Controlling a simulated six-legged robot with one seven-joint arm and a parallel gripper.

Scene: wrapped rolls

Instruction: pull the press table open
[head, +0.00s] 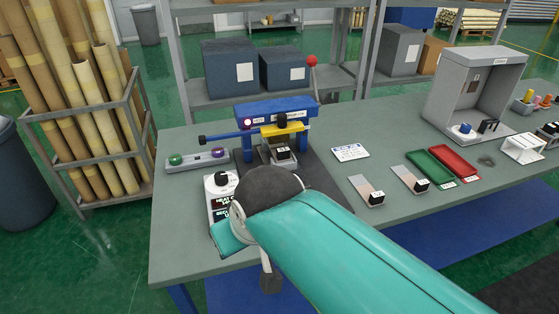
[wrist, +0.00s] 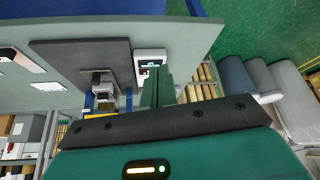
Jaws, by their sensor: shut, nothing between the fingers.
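The press (head: 247,147) has a blue frame with a yellow bar and a long blue lever with a dark end at left. Its press table (head: 290,165) is a small light plate low between the posts, with a dark labelled block (head: 283,153) over it. In the wrist view the press's blue post (wrist: 88,102) shows left of my fingers. My gripper (wrist: 159,72) is shut and empty, its green fingers close together by the control box (wrist: 150,55), apart from the press table. In the head view my arm hides most of the gripper.
The press stands on a dark mat (head: 322,182). A control box with a dial (head: 218,186) sits at its front left, a button strip (head: 197,160) at its left. Right lie sample cards (head: 366,190), a green tray (head: 430,167) and a red tray (head: 455,162).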

